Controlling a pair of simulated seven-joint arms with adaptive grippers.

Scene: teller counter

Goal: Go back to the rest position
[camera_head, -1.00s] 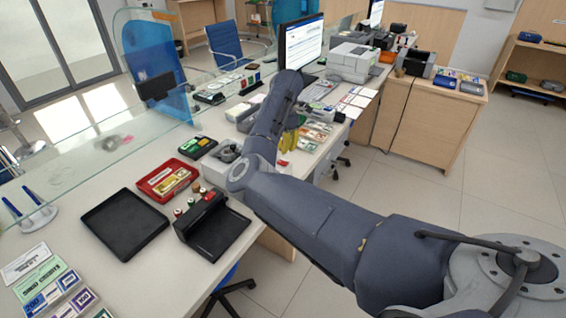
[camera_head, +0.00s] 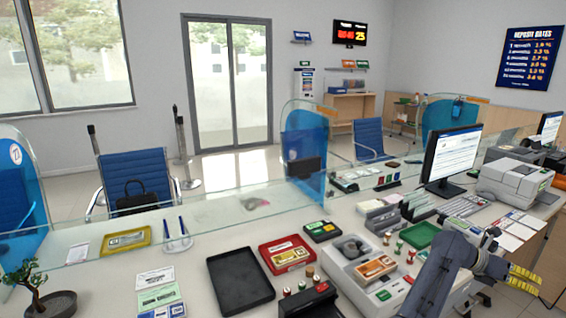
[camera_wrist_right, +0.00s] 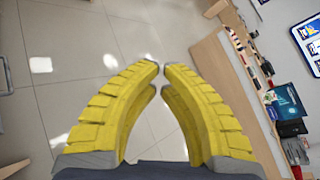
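My right gripper (camera_head: 524,279) is at the lower right of the head view, past the right edge of the counter. Its yellow fingers also show in the right wrist view (camera_wrist_right: 161,68). Their tips almost meet and nothing shows between them. Behind them the right wrist view shows mostly tiled floor. My left arm and left gripper are not in view.
The counter holds a black tray (camera_head: 212,289), a red tray (camera_head: 267,267), a device with a banknote (camera_head: 345,285), a green tray (camera_head: 407,238) and a monitor (camera_head: 450,158). A glass screen (camera_head: 215,207) runs along the back. A small plant (camera_head: 30,280) stands at the left.

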